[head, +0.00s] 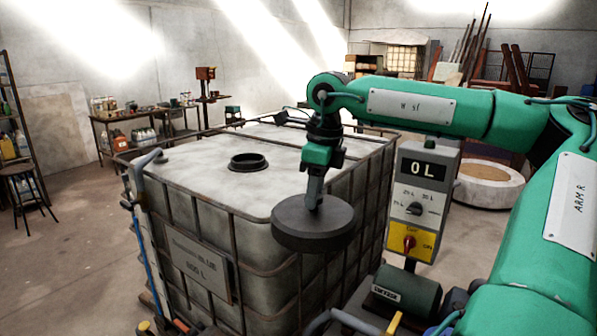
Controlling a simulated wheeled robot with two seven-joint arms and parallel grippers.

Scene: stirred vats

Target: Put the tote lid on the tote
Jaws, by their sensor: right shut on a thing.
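The tote (190,225) is a large pale tank in a dark metal cage, with a plate on its front face. Its round black-rimmed opening (249,161) is uncovered on the top. The tote lid (313,230) is a thick dark grey disc. My right gripper (314,198) is shut on the lid from above and holds it roughly level. In the picture the lid overlaps the tote's near right top edge, to the right of and nearer than the opening. The exact gap between lid and tote cannot be told. My left gripper is not in view.
A control box (419,195) reading 0 L, with a dial and a red switch, stands right of the tote. A dark green motor (405,290) is below it. A grey hose handle (147,160) stands at the tote's left corner. The tote top around the opening looks clear.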

